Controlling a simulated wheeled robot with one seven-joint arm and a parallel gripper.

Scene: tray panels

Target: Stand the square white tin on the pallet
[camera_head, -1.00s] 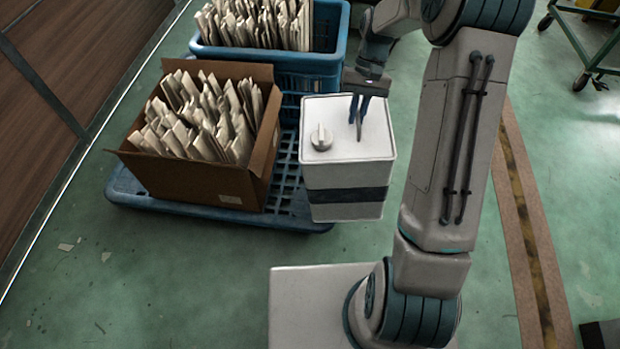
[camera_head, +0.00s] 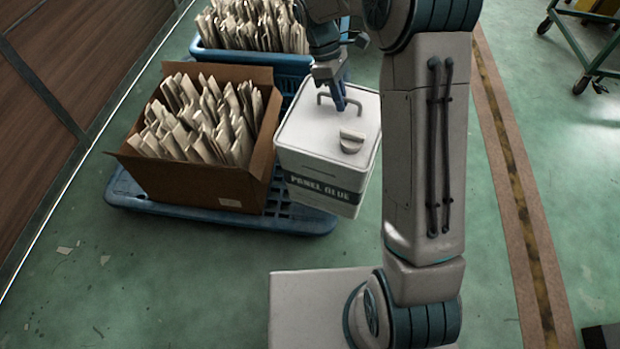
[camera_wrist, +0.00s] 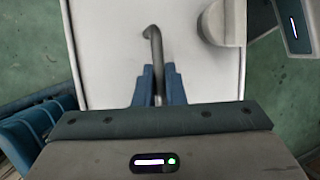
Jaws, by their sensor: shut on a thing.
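The square white tin (camera_head: 328,150) has a dark band reading "PANEL GLUE", a round cap and a bar handle on its top. My gripper (camera_head: 339,100) is shut on the tin's handle, which also shows between the fingers in the wrist view (camera_wrist: 157,92). The tin hangs slightly tilted in front of the right part of the blue pallet (camera_head: 200,207). It hides part of the pallet; I cannot tell whether its base touches the pallet. In the wrist view the tin's white top (camera_wrist: 110,45) fills the middle.
A cardboard box (camera_head: 190,180) full of pale pieces stands on the pallet's left part. A blue crate (camera_head: 290,68) with similar pieces stands behind it. A green trolley (camera_head: 585,50) is at the far right. Open green floor lies in front of the pallet.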

